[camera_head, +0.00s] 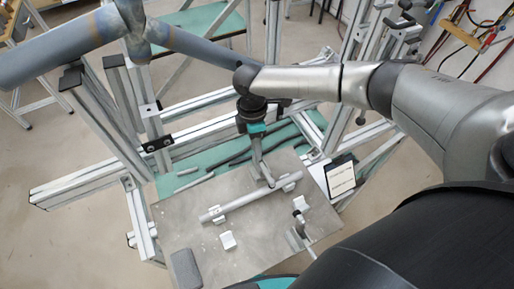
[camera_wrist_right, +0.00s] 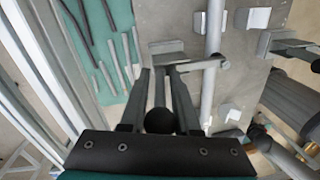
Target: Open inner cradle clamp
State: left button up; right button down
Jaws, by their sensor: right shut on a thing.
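My right gripper (camera_head: 262,172) reaches down over the grey plate (camera_head: 185,235) in the head view. In the right wrist view its two fingers (camera_wrist_right: 158,76) close around the lever of the inner cradle clamp (camera_wrist_right: 165,47). The lever's black ball knob (camera_wrist_right: 160,121) sits between the fingers, toward the palm. The clamp's arm (camera_wrist_right: 200,64) extends to the light grey tube (camera_wrist_right: 212,95) and appears to lie across it; whether it presses on it I cannot tell. The tube (camera_head: 240,202) also lies across the plate in the head view. My left gripper is not in view.
A second clamp (camera_head: 299,212) stands near the plate's right side. A white block (camera_head: 228,240) and a dark grey block (camera_head: 186,268) sit on the plate. Aluminium profiles (camera_head: 90,185) and a green surface with loose rods (camera_head: 190,178) lie behind. A thick blue-grey pipe (camera_head: 60,48) crosses the upper left.

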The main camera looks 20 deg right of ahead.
jog(key=shift+w+f+g+b, duration=0.3)
jog(key=shift+w+g+b, duration=0.25)
jog(key=shift+g+b, duration=0.7)
jog(key=shift+r+b, duration=0.2)
jog(key=shift+b, duration=0.35)
jog(key=c, duration=0.9)
grip_release()
jog(key=v, duration=0.7)
jog(key=shift+w+r+b, duration=0.2)
jog(key=shift+w+b, duration=0.05)
jog(key=shift+b, duration=0.15)
